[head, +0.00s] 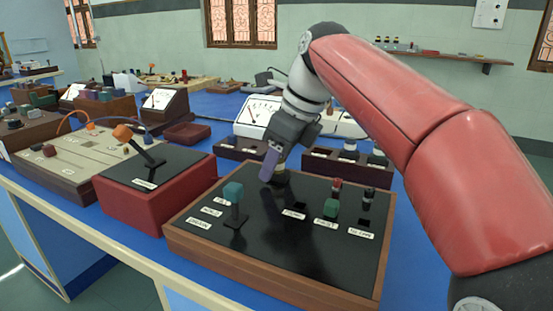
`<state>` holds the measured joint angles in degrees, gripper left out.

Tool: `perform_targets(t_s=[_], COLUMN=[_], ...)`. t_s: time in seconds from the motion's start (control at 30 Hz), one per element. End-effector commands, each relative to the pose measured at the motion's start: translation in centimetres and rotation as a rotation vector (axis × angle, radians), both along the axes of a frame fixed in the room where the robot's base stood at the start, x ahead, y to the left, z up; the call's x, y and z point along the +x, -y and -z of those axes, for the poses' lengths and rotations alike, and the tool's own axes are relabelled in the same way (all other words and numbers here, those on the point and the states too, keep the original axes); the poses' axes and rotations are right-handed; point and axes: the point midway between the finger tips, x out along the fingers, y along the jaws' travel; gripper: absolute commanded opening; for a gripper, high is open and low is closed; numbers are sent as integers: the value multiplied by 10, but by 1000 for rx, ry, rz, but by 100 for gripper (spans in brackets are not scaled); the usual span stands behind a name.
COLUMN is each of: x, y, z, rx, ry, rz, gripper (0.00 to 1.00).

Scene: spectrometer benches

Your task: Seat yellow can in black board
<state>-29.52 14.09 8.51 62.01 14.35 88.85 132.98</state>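The black board (272,246) is a dark glossy panel in a wooden frame at front centre, with several white labels and small square openings. My gripper (277,172) reaches down over the board's back edge, left of centre. One purple finger shows; the other is mostly hidden. A small dull yellowish piece (282,178) shows at the fingertips, low over the panel. It may be the yellow can, but I cannot tell whether it is held or touches the board.
A red box (150,197) with an orange-knobbed lever stands left. Dark wooden racks (340,163) and a white meter (258,112) lie behind.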

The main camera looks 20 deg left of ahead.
Motion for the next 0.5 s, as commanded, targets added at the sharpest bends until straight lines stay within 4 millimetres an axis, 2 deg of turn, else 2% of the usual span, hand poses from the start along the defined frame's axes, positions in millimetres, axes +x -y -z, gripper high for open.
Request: perform_targets(t_s=[0.23,0.5], x=[0,-1], y=[2,19], z=[-7,-50], rx=[1,1], ry=[2,2], rz=[1,2], gripper=[48,48])
